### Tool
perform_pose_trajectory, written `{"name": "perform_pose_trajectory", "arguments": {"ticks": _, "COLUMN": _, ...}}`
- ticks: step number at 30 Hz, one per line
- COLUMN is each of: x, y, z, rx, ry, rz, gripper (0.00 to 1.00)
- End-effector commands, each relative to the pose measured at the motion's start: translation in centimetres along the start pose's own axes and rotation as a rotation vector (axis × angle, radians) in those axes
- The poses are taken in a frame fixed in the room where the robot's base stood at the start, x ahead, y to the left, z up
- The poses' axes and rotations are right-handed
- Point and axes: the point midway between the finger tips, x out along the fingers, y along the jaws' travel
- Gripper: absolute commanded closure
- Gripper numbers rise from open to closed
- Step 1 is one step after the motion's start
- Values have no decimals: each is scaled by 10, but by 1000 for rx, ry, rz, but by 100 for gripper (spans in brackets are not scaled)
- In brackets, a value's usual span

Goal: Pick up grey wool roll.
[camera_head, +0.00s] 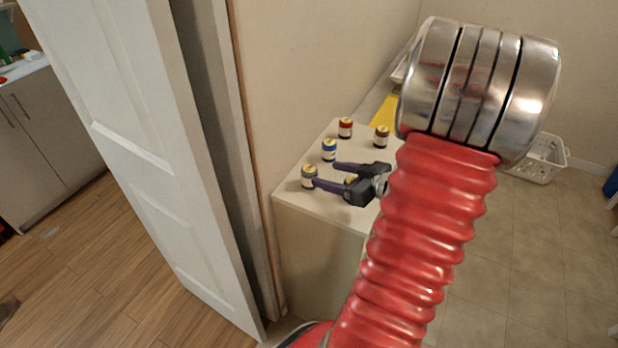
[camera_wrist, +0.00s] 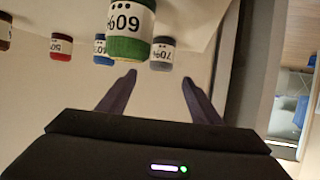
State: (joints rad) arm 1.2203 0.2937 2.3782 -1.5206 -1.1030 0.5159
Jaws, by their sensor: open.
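The grey wool roll (camera_head: 308,177) stands upright with a pale label near the left front corner of the white cabinet top. In the wrist view, the grey roll (camera_wrist: 161,55) shows a "70%" label and lies ahead of the space between my fingertips. My gripper (camera_head: 324,174) is open and empty above the cabinet top, its fingers pointing left. One fingertip overlaps the grey roll's right edge in the head view; I cannot tell whether they touch. The wrist view also shows my gripper (camera_wrist: 158,79) with nothing between its fingers.
A blue roll (camera_head: 329,150), red roll (camera_head: 345,128) and brown roll (camera_head: 381,137) stand on the cabinet top (camera_head: 310,198). A green roll (camera_wrist: 130,48) is close to the wrist camera. A white door (camera_head: 130,130) stands left. A white basket (camera_head: 540,160) is on the floor.

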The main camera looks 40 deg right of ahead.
Motion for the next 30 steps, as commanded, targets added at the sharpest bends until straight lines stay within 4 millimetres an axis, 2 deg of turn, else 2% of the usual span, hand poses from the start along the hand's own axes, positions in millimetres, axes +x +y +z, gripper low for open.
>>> {"name": "perform_pose_trajectory", "arguments": {"ticks": 3, "x": 16, "y": -1, "z": 0, "rx": 0, "ry": -2, "rz": -3, "gripper": 41}}
{"name": "perform_pose_trajectory", "arguments": {"ticks": 9, "x": 36, "y": 0, "z": 0, "rx": 0, "ry": -1, "rz": -1, "gripper": 41}}
{"name": "perform_pose_trajectory", "arguments": {"ticks": 23, "x": 41, "y": 0, "z": 1, "rx": 0, "ry": -1, "rz": 0, "gripper": 41}}
{"name": "perform_pose_trajectory", "arguments": {"ticks": 30, "x": 67, "y": -2, "z": 4, "rx": 0, "ry": -1, "rz": -2, "gripper": 41}}
